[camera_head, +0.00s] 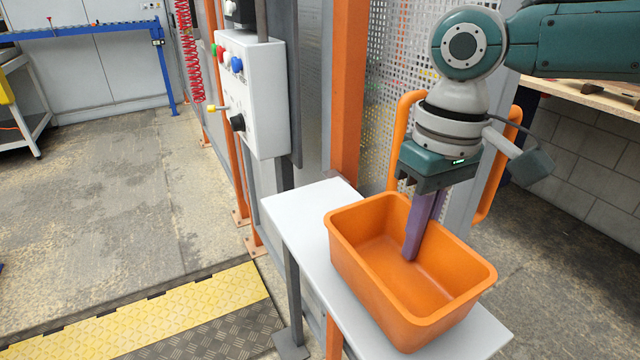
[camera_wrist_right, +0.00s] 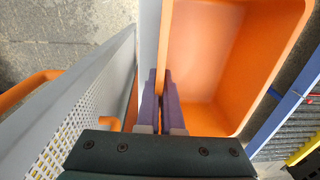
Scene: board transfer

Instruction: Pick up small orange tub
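The small orange tub (camera_head: 365,285) stands upright and empty on a narrow white table. My right gripper (camera_head: 418,230) points down at the tub's far wall, with one purple finger inside the tub and the other outside, its tip hidden behind the wall. In the right wrist view, the tub (camera_wrist_right: 215,60) fills the upper right, and its wall runs between the two purple fingers of the right gripper (camera_wrist_right: 161,90). The fingers are close together and look shut on this wall. The left gripper is not in view.
The white table (camera_head: 300,215) has bare room left of the tub. A perforated metal panel (camera_head: 395,50) with orange handles and an orange post (camera_head: 347,90) stand close behind. A control box (camera_head: 252,95) is at left.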

